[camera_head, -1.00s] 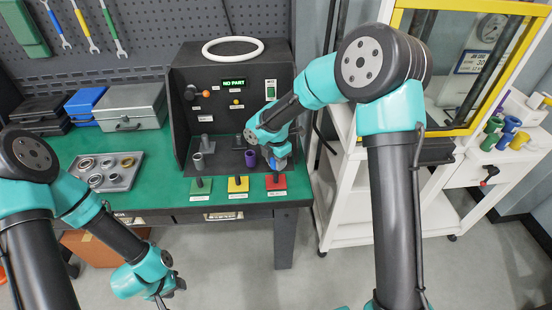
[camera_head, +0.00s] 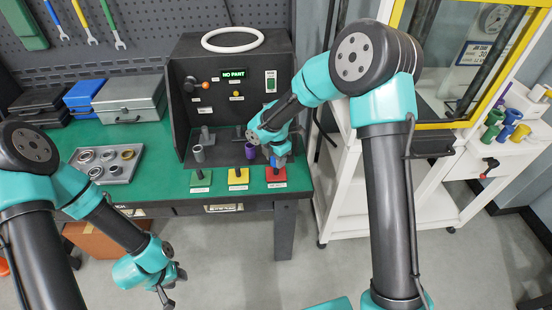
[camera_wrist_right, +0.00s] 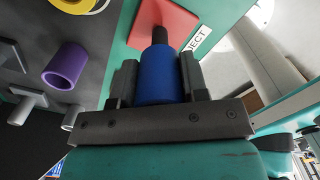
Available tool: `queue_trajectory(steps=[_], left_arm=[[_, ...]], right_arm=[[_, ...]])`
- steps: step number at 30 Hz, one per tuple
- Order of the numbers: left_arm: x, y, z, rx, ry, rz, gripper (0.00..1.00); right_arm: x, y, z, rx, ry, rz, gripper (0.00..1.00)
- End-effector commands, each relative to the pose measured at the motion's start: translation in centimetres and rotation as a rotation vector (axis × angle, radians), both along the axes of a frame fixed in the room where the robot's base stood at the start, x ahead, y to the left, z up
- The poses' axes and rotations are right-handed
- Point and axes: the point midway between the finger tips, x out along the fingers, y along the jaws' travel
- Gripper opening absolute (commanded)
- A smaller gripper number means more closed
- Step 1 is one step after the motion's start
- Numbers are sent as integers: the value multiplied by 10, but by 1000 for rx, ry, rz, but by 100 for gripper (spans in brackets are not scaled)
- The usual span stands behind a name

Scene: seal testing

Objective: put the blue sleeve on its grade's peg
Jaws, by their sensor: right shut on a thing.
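The blue sleeve (camera_wrist_right: 157,77) is between the fingers of my right gripper (camera_wrist_right: 157,85), which is shut on it. In the head view, my right gripper (camera_head: 280,160) is over the back of the red plate (camera_head: 277,182). In the wrist view, a dark peg (camera_wrist_right: 159,36) on the red plate (camera_wrist_right: 168,20) shows just beyond the sleeve's far end, in line with it. I cannot tell whether the sleeve is around the peg. The green plate (camera_head: 200,184) and yellow plate (camera_head: 238,183) also bear pegs. My left gripper (camera_head: 168,293) hangs in front of the bench; its finger gap is unclear.
The box's display reads "NO PART" (camera_head: 233,75). A tray of rings (camera_head: 122,170) lies on the left. A white cart (camera_head: 340,200) stands to the right.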

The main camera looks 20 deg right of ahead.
Motion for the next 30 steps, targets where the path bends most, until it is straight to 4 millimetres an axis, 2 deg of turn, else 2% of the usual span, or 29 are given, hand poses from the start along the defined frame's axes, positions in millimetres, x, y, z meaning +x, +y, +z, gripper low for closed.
queue_trajectory(steps=[30], left_arm=[[0,0,0,0,0,0,39]], right_arm=[[0,0,-20,0,0,0,11]])
